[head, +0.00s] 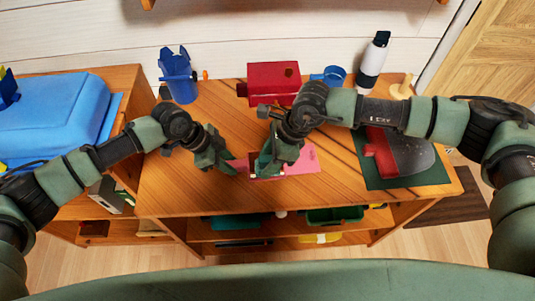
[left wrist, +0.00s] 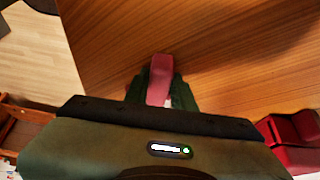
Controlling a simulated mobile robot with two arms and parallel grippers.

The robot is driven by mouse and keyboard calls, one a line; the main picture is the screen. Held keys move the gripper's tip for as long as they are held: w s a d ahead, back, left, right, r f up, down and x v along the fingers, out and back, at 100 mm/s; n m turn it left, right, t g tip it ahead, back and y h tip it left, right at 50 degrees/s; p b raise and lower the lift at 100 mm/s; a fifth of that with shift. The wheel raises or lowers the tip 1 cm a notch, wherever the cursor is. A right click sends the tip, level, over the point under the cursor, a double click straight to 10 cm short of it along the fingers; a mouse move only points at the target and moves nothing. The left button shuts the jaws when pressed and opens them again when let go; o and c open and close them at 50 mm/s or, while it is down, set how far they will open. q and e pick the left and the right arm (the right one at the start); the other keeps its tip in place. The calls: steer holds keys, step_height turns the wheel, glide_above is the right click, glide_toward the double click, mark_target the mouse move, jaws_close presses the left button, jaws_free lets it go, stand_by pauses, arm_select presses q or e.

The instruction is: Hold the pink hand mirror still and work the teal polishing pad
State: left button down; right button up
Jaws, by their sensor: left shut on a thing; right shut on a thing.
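The pink hand mirror (head: 303,161) lies on the wooden dresser top, partly covered by my right gripper. My left gripper (head: 232,167) is shut on the mirror's handle at its left end. The left wrist view shows the pink handle (left wrist: 160,80) between the dark green fingers. My right gripper (head: 264,168) is shut and points down over the left part of the mirror. The teal polishing pad in it is hard to tell from the green fingers, and its contact with the mirror is hidden.
Behind stand a blue holder (head: 178,78), a red box (head: 273,80), a blue cup (head: 334,75) and a white-and-black bottle (head: 373,62). A green mat (head: 405,182) with a red-handled grey tool lies at right. The dresser's front strip is clear.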

step_height(320, 180, down, 3)
steer(key=shift+r, duration=0.1)
steer(key=shift+w+f, duration=0.3)
steer(key=shift+w, duration=0.35)
steer(key=shift+c, duration=0.5)
steer(key=shift+w+a, duration=0.15)
steer(key=shift+w, duration=2.9)
steer(key=shift+s, duration=3.85)
steer(key=shift+w+r, duration=0.15)
steer(key=shift+r, duration=4)
arm_select(q)
steer(key=c, duration=1.1)
jaws_free()
